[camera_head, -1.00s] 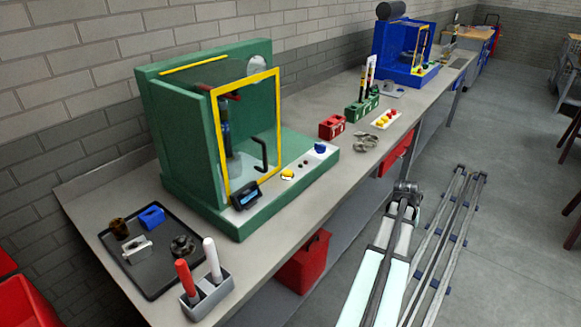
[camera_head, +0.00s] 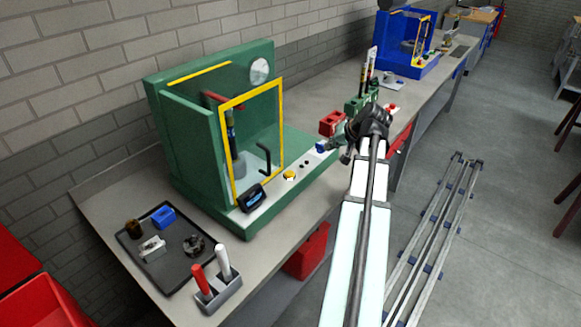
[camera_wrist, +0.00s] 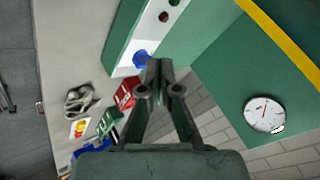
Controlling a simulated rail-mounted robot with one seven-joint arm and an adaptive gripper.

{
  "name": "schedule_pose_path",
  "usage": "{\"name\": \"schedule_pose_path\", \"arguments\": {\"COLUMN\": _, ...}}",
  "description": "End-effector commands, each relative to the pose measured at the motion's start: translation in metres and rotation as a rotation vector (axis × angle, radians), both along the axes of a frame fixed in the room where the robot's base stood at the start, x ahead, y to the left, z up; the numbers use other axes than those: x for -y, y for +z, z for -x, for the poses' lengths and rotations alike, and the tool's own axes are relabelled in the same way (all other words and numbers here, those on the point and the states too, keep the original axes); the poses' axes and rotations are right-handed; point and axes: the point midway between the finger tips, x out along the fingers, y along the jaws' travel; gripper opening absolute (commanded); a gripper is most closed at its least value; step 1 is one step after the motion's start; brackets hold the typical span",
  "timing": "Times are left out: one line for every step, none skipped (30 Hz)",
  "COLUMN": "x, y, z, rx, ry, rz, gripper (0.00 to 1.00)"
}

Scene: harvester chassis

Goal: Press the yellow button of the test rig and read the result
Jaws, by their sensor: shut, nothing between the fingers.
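The test rig (camera_head: 180,152) is a green frame with a yellow-edged clear door (camera_head: 281,120) and a black handle, standing on the bench. The yellow button (camera_head: 290,175) is on the white strip along its front base. A small dark display (camera_head: 251,197) with a bluish screen sits left of the button; its text is too small to read. My gripper (camera_head: 327,145) is shut and empty, by the blue knob (camera_head: 320,148) at the strip's right end, right of the yellow button. In the wrist view the shut fingertips (camera_wrist: 160,66) appear beside the blue knob (camera_wrist: 142,58); the yellow button is out of that view.
A red block (camera_head: 333,122) and a green holder (camera_head: 358,104) stand behind my gripper. A dark tray (camera_head: 172,272) of parts and a grey holder (camera_head: 222,294) with red and white handles are at the near left. A round gauge (camera_wrist: 264,114) is on the rig.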

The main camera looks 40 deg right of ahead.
Motion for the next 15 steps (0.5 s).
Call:
{"name": "schedule_pose_path", "arguments": {"x": -0.02, "y": 0.008, "z": -0.011, "rx": 0.011, "ry": 0.05, "rz": 0.002, "gripper": 0.0}}
{"name": "schedule_pose_path", "arguments": {"x": -0.03, "y": 0.011, "z": -0.017, "rx": 0.017, "ry": 0.08, "rz": 0.004, "gripper": 0.0}}
{"name": "schedule_pose_path", "arguments": {"x": -0.043, "y": 0.014, "z": -0.024, "rx": 0.026, "ry": 0.115, "rz": 0.007, "gripper": 0.0}}
{"name": "schedule_pose_path", "arguments": {"x": -0.052, "y": 0.017, "z": -0.029, "rx": 0.033, "ry": 0.141, "rz": 0.009, "gripper": 0.0}}
{"name": "schedule_pose_path", "arguments": {"x": -0.06, "y": 0.019, "z": -0.034, "rx": 0.041, "ry": 0.164, "rz": 0.01, "gripper": 0.0}}
{"name": "schedule_pose_path", "arguments": {"x": -0.071, "y": 0.021, "z": -0.039, "rx": 0.048, "ry": 0.193, "rz": 0.013, "gripper": 0.0}}
{"name": "schedule_pose_path", "arguments": {"x": -0.078, "y": 0.023, "z": -0.043, "rx": 0.053, "ry": 0.212, "rz": 0.013, "gripper": 0.0}}
{"name": "schedule_pose_path", "arguments": {"x": -0.084, "y": 0.025, "z": -0.046, "rx": 0.06, "ry": 0.231, "rz": 0.015, "gripper": 0.0}}
{"name": "schedule_pose_path", "arguments": {"x": -0.092, "y": 0.026, "z": -0.05, "rx": 0.066, "ry": 0.252, "rz": 0.017, "gripper": 0.0}}
{"name": "schedule_pose_path", "arguments": {"x": -0.097, "y": 0.027, "z": -0.052, "rx": 0.069, "ry": 0.265, "rz": 0.018, "gripper": 0.0}}
{"name": "schedule_pose_path", "arguments": {"x": -0.101, "y": 0.028, "z": -0.054, "rx": 0.072, "ry": 0.277, "rz": 0.018, "gripper": 0.0}}
{"name": "schedule_pose_path", "arguments": {"x": -0.106, "y": 0.029, "z": -0.056, "rx": 0.077, "ry": 0.29, "rz": 0.019, "gripper": 0.0}}
{"name": "schedule_pose_path", "arguments": {"x": -0.108, "y": 0.03, "z": -0.058, "rx": 0.08, "ry": 0.298, "rz": 0.02, "gripper": 0.0}}
{"name": "schedule_pose_path", "arguments": {"x": -0.11, "y": 0.03, "z": -0.059, "rx": 0.082, "ry": 0.303, "rz": 0.02, "gripper": 0.0}}
{"name": "schedule_pose_path", "arguments": {"x": -0.112, "y": 0.031, "z": -0.06, "rx": 0.083, "ry": 0.309, "rz": 0.021, "gripper": 0.0}}
